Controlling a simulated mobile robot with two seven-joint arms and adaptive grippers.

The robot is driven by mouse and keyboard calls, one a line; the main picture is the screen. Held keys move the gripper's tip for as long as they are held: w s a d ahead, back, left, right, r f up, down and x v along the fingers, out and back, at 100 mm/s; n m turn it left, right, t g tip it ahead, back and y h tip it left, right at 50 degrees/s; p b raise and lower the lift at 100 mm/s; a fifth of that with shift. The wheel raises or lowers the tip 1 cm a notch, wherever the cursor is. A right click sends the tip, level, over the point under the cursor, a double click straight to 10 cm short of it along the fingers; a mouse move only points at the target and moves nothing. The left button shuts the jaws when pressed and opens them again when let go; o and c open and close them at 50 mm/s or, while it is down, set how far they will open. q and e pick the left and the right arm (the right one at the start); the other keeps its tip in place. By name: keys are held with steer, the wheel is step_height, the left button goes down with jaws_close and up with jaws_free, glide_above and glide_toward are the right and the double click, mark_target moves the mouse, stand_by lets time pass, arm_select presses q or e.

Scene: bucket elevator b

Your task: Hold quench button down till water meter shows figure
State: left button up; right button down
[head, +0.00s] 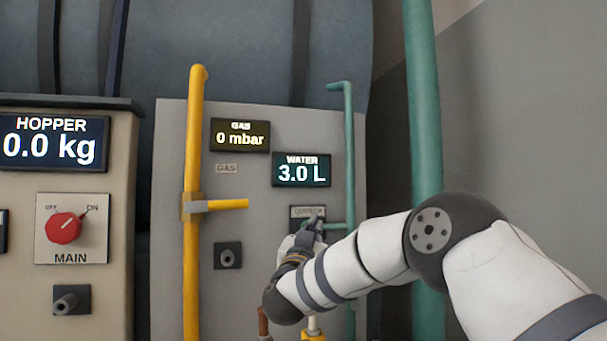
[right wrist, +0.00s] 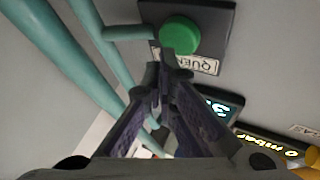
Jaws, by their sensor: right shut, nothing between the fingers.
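The quench button (right wrist: 180,36) is a green round button on a dark plate, labelled QUENCH, in the right wrist view. In the head view its labelled plate (head: 306,211) shows, but my gripper hides the button. My right gripper (right wrist: 168,62) is shut and empty; its fingertips overlap the button's edge in the wrist view. I cannot tell whether they press it. In the head view the right gripper (head: 314,224) points at the plate. The water meter (head: 301,170) reads 3.0 L and shows partly in the wrist view (right wrist: 222,105). My left gripper is not in view.
A gas display (head: 240,135) reads 0 mbar. A yellow pipe with a lever (head: 228,204) stands left of the plate. Green pipes (head: 425,120) run at the right. A hopper display (head: 52,144) reads 0.0 kg above a red MAIN switch (head: 64,228) pointing toward ON.

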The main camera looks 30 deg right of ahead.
steer(key=shift+s+a+r, duration=0.1)
steer(key=shift+s+a, duration=0.1)
steer(key=shift+s, duration=0.6)
steer(key=shift+s+a, duration=0.2)
steer(key=shift+s, duration=0.65)
steer(key=shift+s+a+r, duration=0.1)
steer(key=shift+s+a, duration=0.1)
steer(key=shift+s, duration=0.6)
steer(key=shift+f, duration=0.1)
